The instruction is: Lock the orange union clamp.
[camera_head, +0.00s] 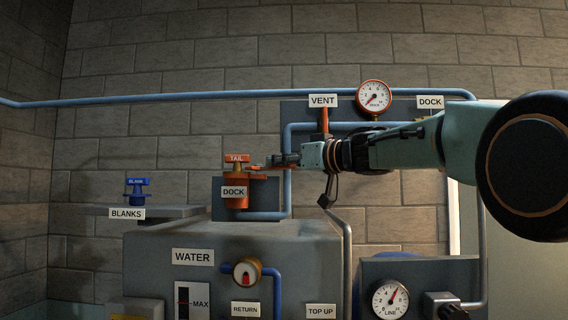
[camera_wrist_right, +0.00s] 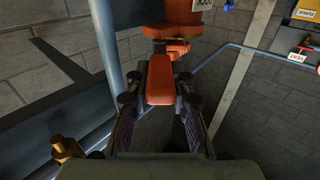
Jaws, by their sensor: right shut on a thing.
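The orange union clamp (camera_head: 237,201) stands upright beside the blue pipe, with a DOCK label on its front. An orange piece labelled TAIL (camera_head: 237,159) sits above it on a short brass-coloured neck. My right gripper (camera_head: 274,161) reaches in from the right and is shut on the clamp's orange lever (camera_head: 256,168). In the right wrist view the lever (camera_wrist_right: 159,89) lies between the two fingers, and the clamp's orange body (camera_wrist_right: 181,14) is just beyond the fingertips. The fingers hide part of the lever in the head view. My left gripper is not in view.
A blue pipe (camera_head: 288,170) rises right of the clamp. An orange VENT handle (camera_head: 324,121) and a round gauge (camera_head: 373,97) are close above my right arm. The grey WATER tank (camera_head: 290,245) lies below. A blue blank (camera_head: 137,189) stands on a shelf at left.

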